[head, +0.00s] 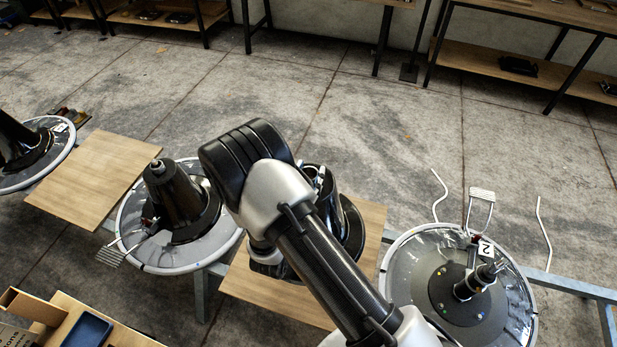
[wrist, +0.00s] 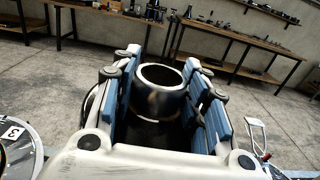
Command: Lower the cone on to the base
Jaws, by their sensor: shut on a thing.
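The black cone (head: 352,228) stands mostly behind my arm in the head view, over a wooden board. Whether it rests on the board or hangs just above it, I cannot tell. My gripper (head: 318,182) is at its narrow top. In the wrist view my gripper (wrist: 165,105) has its blue pads on both sides of the cone's shiny round neck (wrist: 160,80) and is shut on it. The base (head: 440,262), a round grey dish marked 2, is to the right of the cone. A dark disc and an upright metal spindle (head: 477,282) show bare at its middle.
A similar base (head: 140,250) with a black cone (head: 175,197) on it is at the left, and another (head: 22,180) at far left. Wooden boards (head: 95,178) lie between the bases on a grey rail. A footrest (head: 481,196) and curved bars stick out behind base 2.

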